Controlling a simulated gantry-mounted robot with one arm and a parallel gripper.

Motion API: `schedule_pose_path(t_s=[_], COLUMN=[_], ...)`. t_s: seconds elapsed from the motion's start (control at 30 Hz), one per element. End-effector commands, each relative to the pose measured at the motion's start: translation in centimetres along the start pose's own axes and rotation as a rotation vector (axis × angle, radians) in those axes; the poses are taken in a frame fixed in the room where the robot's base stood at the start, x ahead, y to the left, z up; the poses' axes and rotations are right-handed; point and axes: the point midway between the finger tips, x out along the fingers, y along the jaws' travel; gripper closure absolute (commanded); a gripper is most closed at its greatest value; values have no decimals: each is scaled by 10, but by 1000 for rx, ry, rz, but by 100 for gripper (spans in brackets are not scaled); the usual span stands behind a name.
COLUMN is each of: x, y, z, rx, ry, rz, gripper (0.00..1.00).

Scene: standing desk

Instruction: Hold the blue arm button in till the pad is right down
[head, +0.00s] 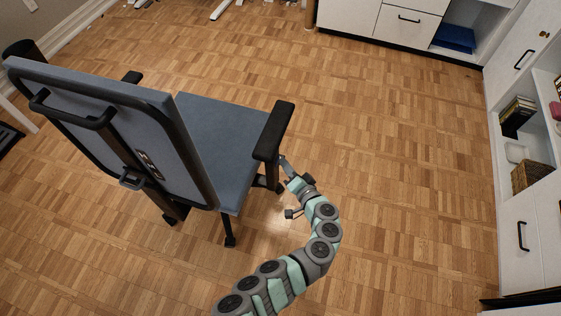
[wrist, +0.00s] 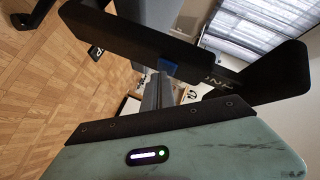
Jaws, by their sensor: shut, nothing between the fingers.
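The desk chair stands at left in the head view, with its blue-grey seat (head: 222,140) beside the black right-hand arm pad (head: 275,130). In the wrist view this dark pad (wrist: 130,42) runs across the upper half, tilted in the picture. A small blue patch, which looks like the arm button (wrist: 169,70), shows at the pad's lower edge. My gripper (head: 284,161) is just right of the arm, below the pad's near end. In the wrist view its shut, empty fingers (wrist: 158,84) reach toward the button. Whether they touch it I cannot tell.
White cabinets and a shelf unit (head: 526,110) line the right side and the back. Open parquet floor (head: 390,150) lies between them and the chair. The chair's backrest (head: 110,120) is at left.

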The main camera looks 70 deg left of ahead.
Motion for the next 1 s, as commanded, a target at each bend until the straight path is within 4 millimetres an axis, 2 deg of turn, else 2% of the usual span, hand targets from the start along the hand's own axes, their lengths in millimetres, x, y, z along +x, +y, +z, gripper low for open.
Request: schedule_pose_path(t_s=[0.57,1.0], x=[0,-13], y=[0,10], z=[1,-9], rx=[1,1], ry=[-2,0], rz=[-1,0], gripper=[100,100])
